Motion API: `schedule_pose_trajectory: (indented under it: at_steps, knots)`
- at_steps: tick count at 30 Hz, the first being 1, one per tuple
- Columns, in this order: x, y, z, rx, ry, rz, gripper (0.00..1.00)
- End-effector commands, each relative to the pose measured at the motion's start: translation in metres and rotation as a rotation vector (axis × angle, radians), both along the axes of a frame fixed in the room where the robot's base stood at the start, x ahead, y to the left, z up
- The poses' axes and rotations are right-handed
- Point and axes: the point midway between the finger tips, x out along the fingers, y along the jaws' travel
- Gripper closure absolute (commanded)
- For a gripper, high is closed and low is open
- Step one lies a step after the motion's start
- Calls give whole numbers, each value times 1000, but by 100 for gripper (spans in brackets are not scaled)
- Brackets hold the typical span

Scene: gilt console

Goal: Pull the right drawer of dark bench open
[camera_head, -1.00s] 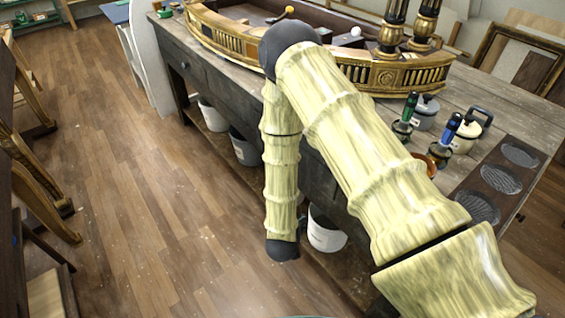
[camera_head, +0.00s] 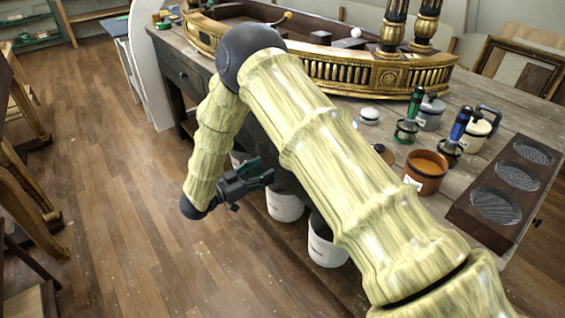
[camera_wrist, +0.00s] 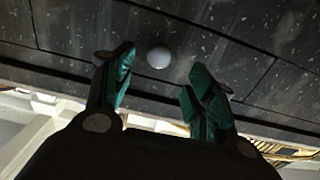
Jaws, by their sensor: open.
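The dark bench (camera_head: 463,72) runs diagonally through the head view, with a worn top and a dark front. A left drawer (camera_head: 185,74) shows at its far end; my arm hides most of the front nearer me. In the wrist view a dark drawer front (camera_wrist: 225,75) with thin seams around it looks closed. A pale round knob (camera_wrist: 158,57) sits on it. My gripper (camera_wrist: 161,76) is open, its green-padded fingers on either side of the knob in the picture; I cannot tell if they touch it. In the head view my gripper (camera_head: 268,178) points at the bench front.
Pale buckets (camera_head: 328,243) stand on the shelf under the bench. On the top are an orange-brown pot (camera_head: 426,172), a kettle-like pot (camera_head: 478,130), a dark tray with round recesses (camera_head: 505,190) and a gilt console piece (camera_head: 335,75). The wooden floor (camera_head: 120,200) left of the bench is clear.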

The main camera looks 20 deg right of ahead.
Motion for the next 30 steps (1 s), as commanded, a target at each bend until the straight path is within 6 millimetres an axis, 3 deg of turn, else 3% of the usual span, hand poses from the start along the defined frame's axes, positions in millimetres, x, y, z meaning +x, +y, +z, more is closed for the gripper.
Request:
schedule_pose_trajectory:
  at_steps: [9,15,30]
  knots:
    - [17,-49,0,0,0,-1,44]
    - [26,-72,0,0,0,0,44]
    - [30,-82,0,1,0,2,46]
